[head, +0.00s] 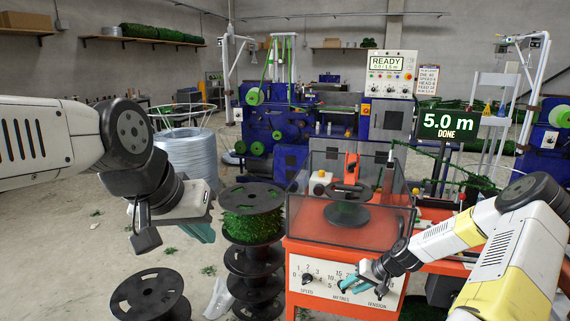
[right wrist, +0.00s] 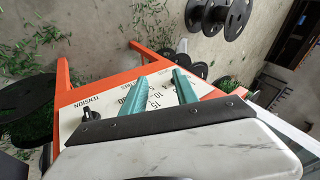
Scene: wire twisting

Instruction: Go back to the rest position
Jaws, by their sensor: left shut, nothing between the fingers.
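My left gripper (head: 203,233) hangs in the air at the left in the head view, left of the stacked spools. Its teal fingers are shut with nothing between them, and its wrist partly hides them. My right gripper (head: 350,284) is in front of the white control panel (head: 309,265) of the orange machine, near the METRES and TENSION labels. In the right wrist view its two teal fingers (right wrist: 158,92) are apart and empty over the panel. I cannot tell whether they touch the panel.
A display (head: 447,124) reads "5.0 m DONE". A clear guard (head: 310,215) stands on the orange machine (head: 400,220). A spool with green wire (head: 252,225) tops a stack of black spools. An empty black spool (head: 150,293) lies at the lower left. Open floor (head: 75,255) lies left.

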